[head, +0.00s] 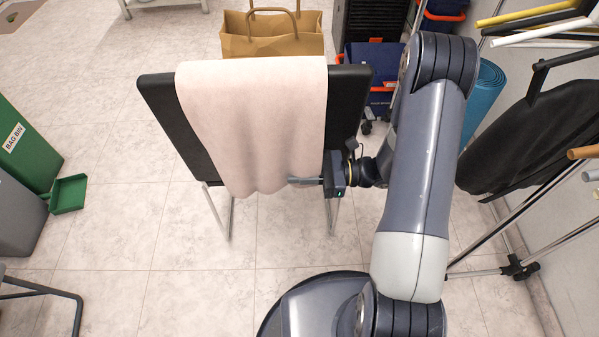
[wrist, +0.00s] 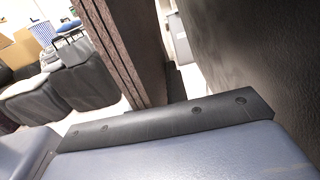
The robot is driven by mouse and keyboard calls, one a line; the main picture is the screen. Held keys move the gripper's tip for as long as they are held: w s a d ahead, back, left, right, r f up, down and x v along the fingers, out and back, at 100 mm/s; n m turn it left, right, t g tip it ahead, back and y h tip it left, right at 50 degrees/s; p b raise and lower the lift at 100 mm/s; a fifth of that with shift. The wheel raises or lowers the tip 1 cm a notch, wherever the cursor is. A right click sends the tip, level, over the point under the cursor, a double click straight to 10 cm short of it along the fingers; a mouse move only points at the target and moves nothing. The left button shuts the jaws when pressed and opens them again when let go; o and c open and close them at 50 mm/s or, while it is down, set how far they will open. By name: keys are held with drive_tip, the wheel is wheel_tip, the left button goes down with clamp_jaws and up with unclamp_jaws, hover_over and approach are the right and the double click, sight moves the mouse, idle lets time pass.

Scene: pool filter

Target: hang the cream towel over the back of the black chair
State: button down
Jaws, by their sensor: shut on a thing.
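The cream towel (head: 255,120) lies over the top edge of the black chair's back (head: 350,95) in the head view. Its near side hangs down in soft folds below the backrest, and black shows on both sides of it. My gripper (head: 298,181) is at the towel's lower right edge, below the backrest, shut on the towel. In the wrist view a grey-blue surface with a black strip fills the bottom, and a dark surface fills the right side. The towel's far side and the exact grip are hidden.
A brown paper bag (head: 272,40) stands behind the chair. A blue crate (head: 375,70) is behind it to the right. A rack with a dark garment (head: 535,135) is at the right. A green bin (head: 25,145) is at the left.

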drive_tip(key=c, duration=1.3)
unclamp_jaws()
drive_tip(key=d, duration=0.7)
drive_tip(key=d+p, duration=0.1)
drive_tip(key=d, duration=0.3)
drive_tip(key=shift+s, duration=0.25)
drive_tip(key=shift+a, duration=0.15)
